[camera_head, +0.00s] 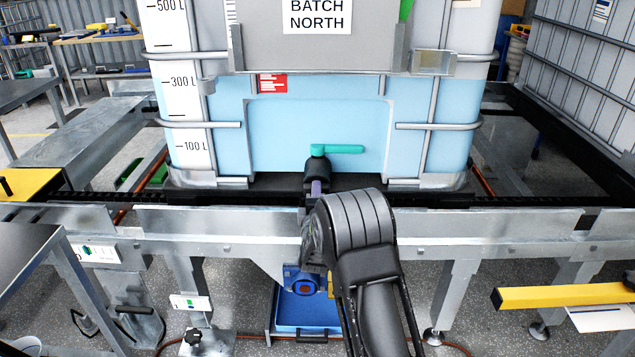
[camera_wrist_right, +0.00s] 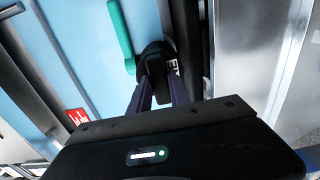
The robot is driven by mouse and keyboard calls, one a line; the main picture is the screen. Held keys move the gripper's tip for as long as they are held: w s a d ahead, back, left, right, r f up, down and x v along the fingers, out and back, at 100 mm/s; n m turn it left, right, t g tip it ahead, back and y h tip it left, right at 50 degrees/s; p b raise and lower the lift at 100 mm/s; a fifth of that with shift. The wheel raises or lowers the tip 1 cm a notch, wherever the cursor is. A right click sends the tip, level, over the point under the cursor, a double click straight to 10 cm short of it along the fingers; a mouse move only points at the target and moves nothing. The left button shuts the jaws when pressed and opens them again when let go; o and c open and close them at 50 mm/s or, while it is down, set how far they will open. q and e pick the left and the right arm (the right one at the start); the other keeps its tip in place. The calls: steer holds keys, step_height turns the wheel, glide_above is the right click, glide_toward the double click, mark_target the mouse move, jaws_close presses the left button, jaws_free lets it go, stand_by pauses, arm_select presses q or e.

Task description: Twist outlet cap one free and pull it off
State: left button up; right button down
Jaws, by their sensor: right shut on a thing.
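The tank's black outlet valve (camera_head: 317,174) sits low at the middle front of the caged tank, with a teal lever handle (camera_head: 343,149) pointing right. My right gripper (camera_head: 317,188) is at the front end of this valve, and my arm partly hides it. In the right wrist view the gripper's two dark fingers (camera_wrist_right: 160,92) reach to the black outlet end (camera_wrist_right: 155,62) and are shut on the outlet cap. The cap is mostly hidden between the fingers, so its turn cannot be seen. My left gripper is not in view.
The tank (camera_head: 270,130), labelled BATCH NORTH, holds light blue liquid and stands on a dark deck behind a grey metal rail (camera_head: 480,222). A blue tray (camera_head: 308,312) lies below the outlet. A yellow bar (camera_head: 560,296) juts in at right. Tables stand at left.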

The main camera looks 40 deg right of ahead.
steer(key=shift+p+v, duration=0.65)
steer(key=shift+v, duration=1.95)
